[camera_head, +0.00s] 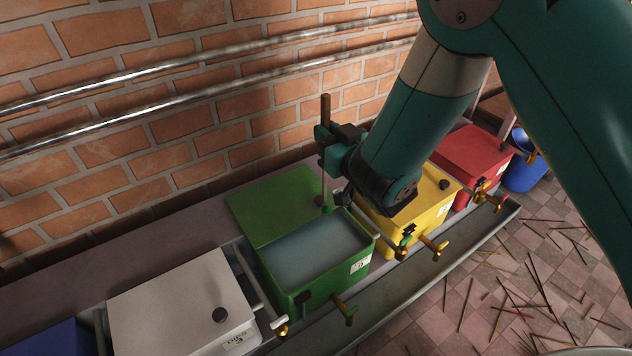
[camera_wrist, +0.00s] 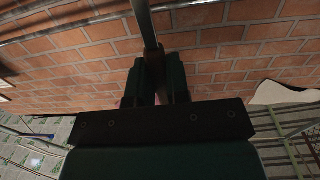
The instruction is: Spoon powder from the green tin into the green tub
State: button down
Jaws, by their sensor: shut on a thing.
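The green tub (camera_head: 279,284) stands in the row of tubs, its green lid (camera_head: 265,207) folded back towards the wall. A flat grey-blue filling shows inside it. My gripper (camera_head: 335,152) is shut on the upright handle of a long spoon (camera_head: 325,112), whose brown upper end rises above the jaws. The spoon's thin shaft hangs down and its lower end is near the back right of the tub; I cannot tell if it touches, or whether it carries powder. I see no green tin.
A closed white tub (camera_head: 175,310) is left of the green one; yellow (camera_head: 435,190) and red (camera_head: 470,158) tubs are on its right, beyond them a blue bucket (camera_head: 525,170). Metal pipes (camera_head: 200,95) run along the brick wall. A trough (camera_head: 440,270) runs along the front. Sticks litter the floor.

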notch_tip(320, 180, down, 19)
jog(key=a+b, duration=0.2)
jog(key=b, duration=1.5)
jog(key=shift+s+r, duration=0.2)
jog(key=shift+s, duration=0.25)
notch_tip(320, 180, up, 16)
jog(key=p, duration=1.6)
jog(key=shift+r+p, duration=0.25)
jog(key=shift+p, duration=0.1)
